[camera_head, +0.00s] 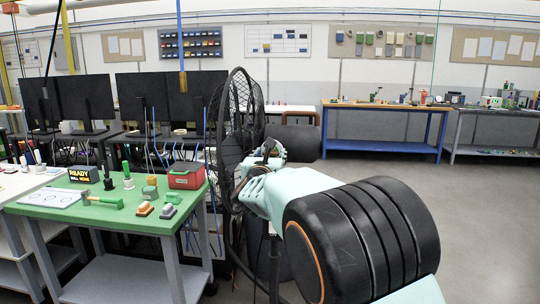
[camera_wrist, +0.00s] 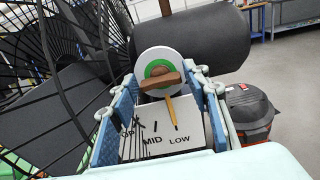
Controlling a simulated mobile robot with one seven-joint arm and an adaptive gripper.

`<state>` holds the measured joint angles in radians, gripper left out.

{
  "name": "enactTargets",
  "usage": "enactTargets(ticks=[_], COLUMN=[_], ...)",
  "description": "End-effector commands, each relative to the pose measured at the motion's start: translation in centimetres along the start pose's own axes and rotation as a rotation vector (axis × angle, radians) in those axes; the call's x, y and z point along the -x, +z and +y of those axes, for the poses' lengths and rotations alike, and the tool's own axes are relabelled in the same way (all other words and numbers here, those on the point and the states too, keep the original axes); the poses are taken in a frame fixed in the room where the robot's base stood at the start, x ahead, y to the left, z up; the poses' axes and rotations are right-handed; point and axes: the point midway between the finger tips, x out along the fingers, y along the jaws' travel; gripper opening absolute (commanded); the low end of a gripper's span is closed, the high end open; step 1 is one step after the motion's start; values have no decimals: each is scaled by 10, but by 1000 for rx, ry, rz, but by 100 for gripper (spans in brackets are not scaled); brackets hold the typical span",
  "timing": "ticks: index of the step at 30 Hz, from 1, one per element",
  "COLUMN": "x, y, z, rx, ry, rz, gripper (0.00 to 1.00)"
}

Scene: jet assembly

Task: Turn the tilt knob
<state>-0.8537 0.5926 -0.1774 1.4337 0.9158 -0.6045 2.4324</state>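The tilt knob shows in the wrist view as a brown bar handle (camera_wrist: 160,82) in front of a white disc (camera_wrist: 143,61) with a green ring. An orange-brown pointer (camera_wrist: 171,111) hangs below it, over a white panel (camera_wrist: 125,148) marked UP, MID and LOW. The pointer's tip is near the marks between MID and LOW. My gripper (camera_wrist: 166,84) is open, its blue fingers to the left and right of the handle with gaps visible. Whether a finger touches it is unclear. In the head view my gripper (camera_head: 266,158) is beside the black fan (camera_head: 240,100), hiding the knob.
The fan's wire cage (camera_wrist: 65,75) is close on the left in the wrist view. A dark red-and-black object (camera_wrist: 248,110) is at right. A green-topped table (camera_head: 100,215) with small items stands left in the head view. Floor at right is clear.

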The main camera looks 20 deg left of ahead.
Motion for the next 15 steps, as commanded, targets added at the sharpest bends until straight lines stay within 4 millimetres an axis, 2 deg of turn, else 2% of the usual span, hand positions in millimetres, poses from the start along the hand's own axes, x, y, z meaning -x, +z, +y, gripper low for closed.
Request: enactTargets(ticks=[1,8,15], x=[0,0,0], y=[0,0,0], z=[0,0,0], rx=[0,0,16], ry=[0,0,0], rz=[0,0,0], gripper=[38,13,11])
